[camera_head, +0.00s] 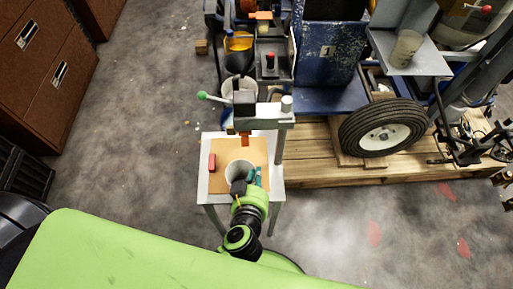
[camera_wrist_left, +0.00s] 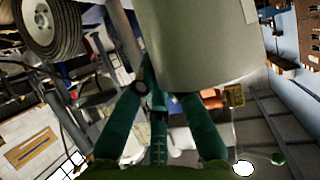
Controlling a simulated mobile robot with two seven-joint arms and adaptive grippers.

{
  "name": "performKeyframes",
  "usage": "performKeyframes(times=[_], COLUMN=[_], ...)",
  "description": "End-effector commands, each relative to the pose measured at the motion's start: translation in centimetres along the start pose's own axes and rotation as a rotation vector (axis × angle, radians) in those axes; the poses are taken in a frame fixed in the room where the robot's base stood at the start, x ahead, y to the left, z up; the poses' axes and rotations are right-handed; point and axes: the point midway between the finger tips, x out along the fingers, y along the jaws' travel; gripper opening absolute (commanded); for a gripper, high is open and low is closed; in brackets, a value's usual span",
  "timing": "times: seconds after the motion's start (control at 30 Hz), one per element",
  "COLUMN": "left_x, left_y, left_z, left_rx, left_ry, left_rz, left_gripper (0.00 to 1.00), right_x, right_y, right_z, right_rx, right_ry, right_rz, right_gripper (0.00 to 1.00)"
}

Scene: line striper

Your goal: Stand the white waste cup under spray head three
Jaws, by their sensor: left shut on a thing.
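The white cup (camera_head: 239,168) is upright over the small table with a brown board in the head view. My left gripper (camera_head: 251,180) is shut on its near side; a dark part of the gripper covers some of the cup. In the left wrist view the cup wall (camera_wrist_left: 200,45) fills the upper middle, against the teal fingers of my left gripper (camera_wrist_left: 172,95). An orange-tipped spray head (camera_head: 245,140) hangs from a grey arm, just beyond the cup's far rim in the picture. I cannot tell whether the cup touches the board. My right gripper is not in view.
A red block (camera_head: 212,162) lies on the board (camera_head: 218,146), left of the cup. A lever with a green knob (camera_head: 202,95) juts left above the table. A wheel (camera_head: 383,134) stands right, on a wooden pallet (camera_head: 310,170). Another pale cup (camera_head: 406,48) stands on a shelf.

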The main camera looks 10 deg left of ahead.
Motion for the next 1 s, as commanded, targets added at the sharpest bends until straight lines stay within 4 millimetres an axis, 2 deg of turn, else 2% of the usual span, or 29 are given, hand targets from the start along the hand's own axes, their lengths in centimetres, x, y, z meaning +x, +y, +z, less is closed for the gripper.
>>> performKeyframes(times=[0.1,0.37,0.6,0.63,0.7,1.0], left_x=[2.4,4.7,8.2,8.3,8.5,8.5], left_y=[0.1,0.2,0.3,0.2,0.1,0.1], left_z=[-1.4,-2.4,-3.9,-3.0,-2.5,-2.6], left_rx=[0.0,0.0,-0.001,-0.001,-0.001,0.001], left_ry=[0.004,0.001,0.0,-0.005,-0.004,0.0], left_rz=[-0.001,-0.001,-0.002,-0.002,-0.002,-0.001], left_gripper=[0.0,0.0,0.0,0.0,0.0,0.0], right_x=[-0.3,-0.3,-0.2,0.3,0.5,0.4], right_y=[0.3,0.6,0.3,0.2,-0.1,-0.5], right_z=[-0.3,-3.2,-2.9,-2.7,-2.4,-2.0], right_rx=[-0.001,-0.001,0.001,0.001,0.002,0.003], right_ry=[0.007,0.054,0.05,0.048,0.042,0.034], right_rz=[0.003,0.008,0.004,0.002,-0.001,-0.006], right_gripper=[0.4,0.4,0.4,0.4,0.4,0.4])
